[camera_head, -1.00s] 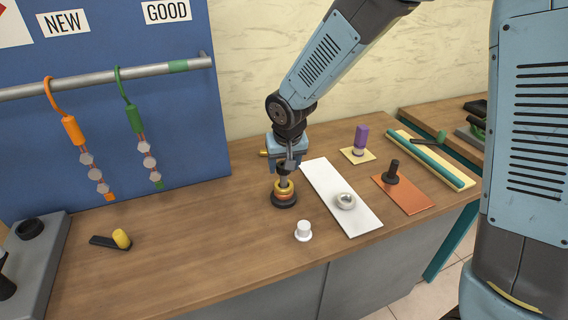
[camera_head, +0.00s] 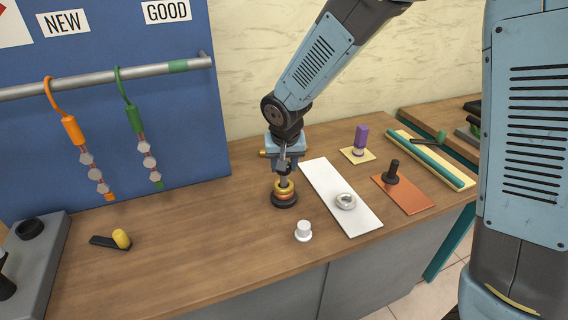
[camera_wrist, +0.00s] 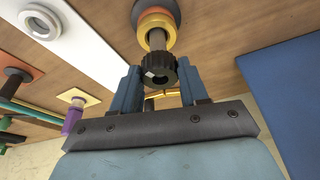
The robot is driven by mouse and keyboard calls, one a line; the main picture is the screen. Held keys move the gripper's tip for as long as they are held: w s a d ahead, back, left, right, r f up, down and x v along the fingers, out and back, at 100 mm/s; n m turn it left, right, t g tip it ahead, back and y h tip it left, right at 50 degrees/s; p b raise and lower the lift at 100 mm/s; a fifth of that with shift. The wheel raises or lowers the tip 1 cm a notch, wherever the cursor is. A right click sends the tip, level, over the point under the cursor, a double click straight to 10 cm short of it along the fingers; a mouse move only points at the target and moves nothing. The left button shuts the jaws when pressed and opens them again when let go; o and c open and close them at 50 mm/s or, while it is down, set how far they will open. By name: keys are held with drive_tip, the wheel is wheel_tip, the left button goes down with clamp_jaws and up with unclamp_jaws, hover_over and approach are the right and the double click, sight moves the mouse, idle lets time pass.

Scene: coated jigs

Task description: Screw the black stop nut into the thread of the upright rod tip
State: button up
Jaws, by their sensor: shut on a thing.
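The black stop nut (camera_wrist: 158,70) is a knurled ring with a dark central hole. It sits between the blue fingertips of my gripper (camera_wrist: 160,76) in the wrist view, and the jaws are shut on it. The upright rod (camera_wrist: 157,39) stands beyond the nut, in line with it; the nut is at its tip. Whether the threads are engaged is hidden. Yellow and orange rings (camera_head: 284,187) and a black base (camera_head: 284,201) surround the lower rod. In the head view my gripper (camera_head: 285,171) points down over the rod, largely hiding the nut.
A white strip (camera_head: 325,184) with a pale ring (camera_head: 345,201) lies right of the rod. A white knob (camera_head: 303,231) stands in front. An orange mat (camera_head: 412,198) holds a black peg (camera_head: 392,173). A blue board (camera_head: 190,110) rises behind left. Bare wood lies left of the rod.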

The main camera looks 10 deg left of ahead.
drive_tip(key=shift+m+h, duration=0.3)
drive_tip(key=shift+m, duration=0.6)
drive_tip(key=shift+m+h, duration=0.3)
drive_tip(key=shift+m, duration=0.5)
drive_tip(key=shift+a+m, duration=0.1)
drive_tip(key=shift+m, duration=0.3)
drive_tip(key=o, duration=0.9)
